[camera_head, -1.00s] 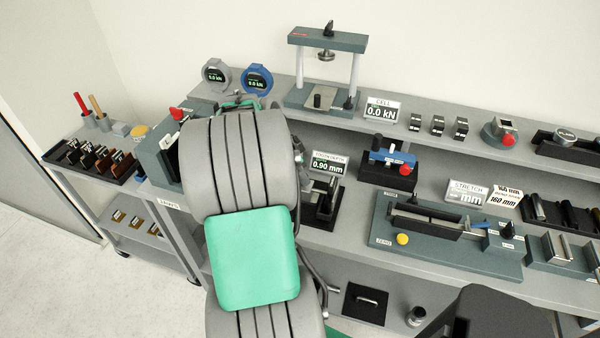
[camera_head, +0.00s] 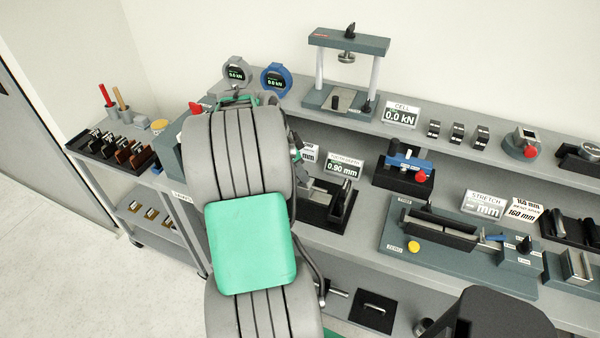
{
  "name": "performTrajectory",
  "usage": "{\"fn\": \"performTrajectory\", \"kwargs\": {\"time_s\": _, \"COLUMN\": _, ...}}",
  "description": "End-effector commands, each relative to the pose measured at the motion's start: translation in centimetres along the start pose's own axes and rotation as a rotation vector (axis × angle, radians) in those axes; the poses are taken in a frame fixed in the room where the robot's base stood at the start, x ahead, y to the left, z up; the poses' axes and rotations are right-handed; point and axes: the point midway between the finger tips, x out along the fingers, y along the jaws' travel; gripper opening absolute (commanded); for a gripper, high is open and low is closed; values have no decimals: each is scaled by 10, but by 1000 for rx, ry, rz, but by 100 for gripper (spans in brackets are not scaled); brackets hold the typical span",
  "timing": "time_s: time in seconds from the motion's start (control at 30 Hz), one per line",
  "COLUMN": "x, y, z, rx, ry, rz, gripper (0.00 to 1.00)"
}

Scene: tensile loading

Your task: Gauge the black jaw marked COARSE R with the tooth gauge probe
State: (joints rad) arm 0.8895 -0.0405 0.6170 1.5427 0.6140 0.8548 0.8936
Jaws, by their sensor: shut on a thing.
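A tooth gauge display (camera_head: 342,168) reads 0.90 mm on the bench, just right of my arm. A black stand (camera_head: 338,212) with grey metal parts sits in front of it, its left part hidden by my arm. Several dark and brown jaws (camera_head: 121,147) stand in a black tray (camera_head: 82,151) on the left cart. Their marks are too small to read, so I cannot tell which is COARSE R. The gauge probe cannot be made out. My gripper is hidden behind my own grey arm with the green panel, so what it holds does not show.
A blue-topped device (camera_head: 407,160) on a black block stands right of the display. A stretch fixture (camera_head: 455,240) fills the bench at right. A frame press (camera_head: 346,70) and two round dials stand on the upper shelf. Floor (camera_head: 60,240) is clear at left.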

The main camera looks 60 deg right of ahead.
Motion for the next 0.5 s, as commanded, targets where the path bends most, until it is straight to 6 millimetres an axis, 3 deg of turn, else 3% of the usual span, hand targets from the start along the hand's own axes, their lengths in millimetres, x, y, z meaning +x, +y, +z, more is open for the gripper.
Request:
{"fn": "performTrajectory", "kwargs": {"time_s": 0.13, "x": -3, "y": -3, "z": 1, "rx": -7, "ry": -2, "rz": -10, "gripper": 0}}
{"fn": "performTrajectory", "kwargs": {"time_s": 0.17, "x": -3, "y": -3, "z": 1, "rx": -7, "ry": -2, "rz": -10, "gripper": 31}}
{"fn": "performTrajectory", "kwargs": {"time_s": 0.4, "x": -2, "y": -2, "z": 1, "rx": -5, "ry": -2, "rz": -8, "gripper": 51}}
{"fn": "performTrajectory", "kwargs": {"time_s": 0.5, "x": -2, "y": -2, "z": 0, "rx": -4, "ry": -1, "rz": -6, "gripper": 51}}
